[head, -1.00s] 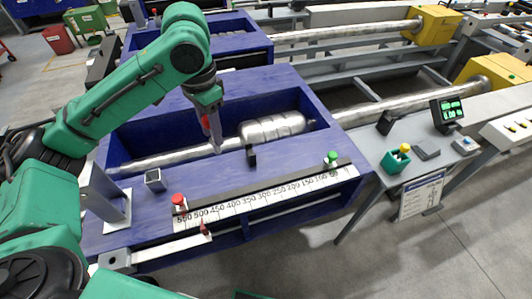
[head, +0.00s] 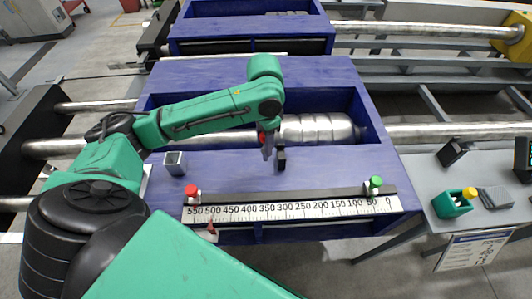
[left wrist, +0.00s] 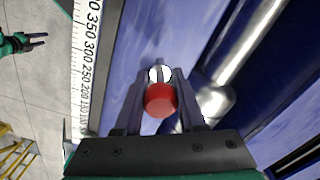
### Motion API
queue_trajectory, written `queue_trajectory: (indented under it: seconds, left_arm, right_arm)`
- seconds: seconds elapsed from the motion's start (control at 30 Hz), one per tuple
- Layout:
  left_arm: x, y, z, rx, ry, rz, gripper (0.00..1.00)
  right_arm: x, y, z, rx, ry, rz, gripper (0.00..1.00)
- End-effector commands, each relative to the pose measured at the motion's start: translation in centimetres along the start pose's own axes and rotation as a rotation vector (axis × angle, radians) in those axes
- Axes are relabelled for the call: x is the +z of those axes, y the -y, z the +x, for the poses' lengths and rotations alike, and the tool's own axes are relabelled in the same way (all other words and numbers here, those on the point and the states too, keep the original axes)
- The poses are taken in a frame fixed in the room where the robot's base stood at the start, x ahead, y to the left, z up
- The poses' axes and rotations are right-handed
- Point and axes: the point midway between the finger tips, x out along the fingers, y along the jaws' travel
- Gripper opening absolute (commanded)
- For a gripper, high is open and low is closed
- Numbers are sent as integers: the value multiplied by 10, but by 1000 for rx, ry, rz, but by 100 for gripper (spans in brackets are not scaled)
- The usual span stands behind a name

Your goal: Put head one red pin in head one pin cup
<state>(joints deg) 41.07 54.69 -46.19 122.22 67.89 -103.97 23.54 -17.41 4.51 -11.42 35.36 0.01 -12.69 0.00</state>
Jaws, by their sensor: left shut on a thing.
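My left gripper (head: 267,152) is over the blue near-side top of the table, just left of a small black block (head: 281,158). In the left wrist view my left gripper (left wrist: 161,76) is shut on a red-headed pin (left wrist: 160,100). Its red head shows between the fingers; its lower end is hard to make out. My right gripper (left wrist: 28,41) shows at the left wrist view's upper left, fingers apart and empty.
A scale (head: 290,210) runs along the front edge, with a red-knobbed stop (head: 191,191) and a green-knobbed stop (head: 375,184). A side table at right holds a green cup (head: 452,203).

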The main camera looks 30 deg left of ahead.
Motion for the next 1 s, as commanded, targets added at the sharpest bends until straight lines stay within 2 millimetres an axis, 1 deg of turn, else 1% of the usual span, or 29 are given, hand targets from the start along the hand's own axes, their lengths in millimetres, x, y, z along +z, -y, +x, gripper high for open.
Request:
queue_trajectory:
  seconds: [0.1, 0.2, 0.27, 0.53, 0.57, 0.6, 0.63, 0.93, 1.0]
  left_arm:
    - [1, 0, 23, 2, 5, 0, 0]
    - [1, 0, 40, 0, 2, 0, 0]
    - [1, 0, 43, 0, 1, 0, 0]
    - [0, 0, 45, 0, 1, 0, 0]
    - [0, 0, 46, 0, 1, 0, 43]
    - [0, 0, 46, 0, 1, 0, 58]
    - [0, 0, 46, 0, 1, 0, 69]
    - [0, 0, 45, 0, 0, 0, 69]
    - [0, 0, 41, -1, -2, 0, 69]
  right_arm:
    - [-8, -1, 0, 2, -14, 0, 50]
    - [-9, -1, 0, 2, -15, 0, 50]
    - [-8, -1, 0, 2, -15, 0, 50]
    - [-6, -1, -1, 1, -11, 0, 50]
    - [-6, -1, -1, 2, -11, 0, 50]
    - [-6, -1, -1, 1, -11, 0, 50]
    - [-6, -1, -1, 1, -10, 0, 50]
    - [-4, -1, 0, 1, -7, -1, 50]
    - [-4, -1, 0, 1, -7, -1, 50]
